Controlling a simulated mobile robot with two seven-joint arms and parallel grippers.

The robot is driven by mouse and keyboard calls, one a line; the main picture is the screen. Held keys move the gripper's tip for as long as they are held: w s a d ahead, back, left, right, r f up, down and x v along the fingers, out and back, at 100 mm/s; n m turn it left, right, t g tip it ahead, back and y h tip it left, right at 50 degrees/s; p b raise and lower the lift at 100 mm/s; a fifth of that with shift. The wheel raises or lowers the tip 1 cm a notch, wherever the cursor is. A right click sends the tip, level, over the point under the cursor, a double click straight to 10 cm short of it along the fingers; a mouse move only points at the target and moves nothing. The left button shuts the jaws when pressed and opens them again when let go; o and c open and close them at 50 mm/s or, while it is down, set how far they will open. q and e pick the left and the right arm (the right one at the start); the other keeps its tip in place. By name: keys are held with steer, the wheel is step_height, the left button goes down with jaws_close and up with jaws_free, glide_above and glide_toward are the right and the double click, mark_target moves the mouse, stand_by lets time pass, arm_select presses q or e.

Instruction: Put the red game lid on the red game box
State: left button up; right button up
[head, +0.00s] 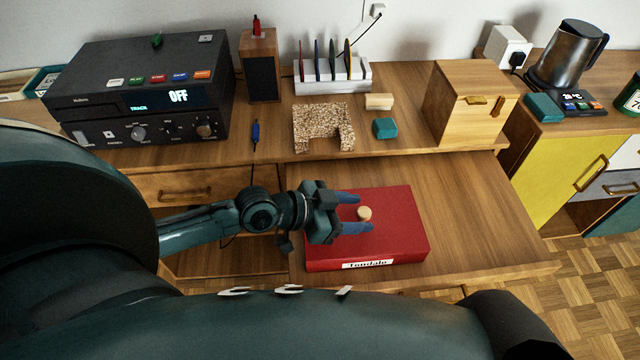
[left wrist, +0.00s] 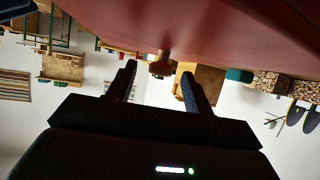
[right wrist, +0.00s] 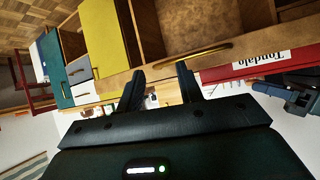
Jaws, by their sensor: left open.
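A flat red piece with the label "Tondalo" (head: 400,225) and a round wooden knob (head: 364,213) on top lies on the pull-out board. I cannot tell lid from box here; no seam shows. Its red surface fills the top of the left wrist view (left wrist: 230,25), with the knob (left wrist: 161,66) below it. My left gripper (head: 358,213) is open, its two fingers on either side of the knob, apart from it as far as I can see. My right gripper (right wrist: 160,82) is open and empty; the red side with its label (right wrist: 245,68) shows beyond it.
The pull-out wooden board (head: 480,220) is clear to the right of the red piece. Behind it on the desk stand a cork piece (head: 310,118), a teal block (head: 385,128), a wooden box (head: 460,110), a rack (head: 330,80) and a black device (head: 150,90).

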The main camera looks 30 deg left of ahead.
arm_select(q)
steer(key=p+v, duration=0.1)
steer(key=v, duration=1.2)
steer(key=shift+f, duration=0.1)
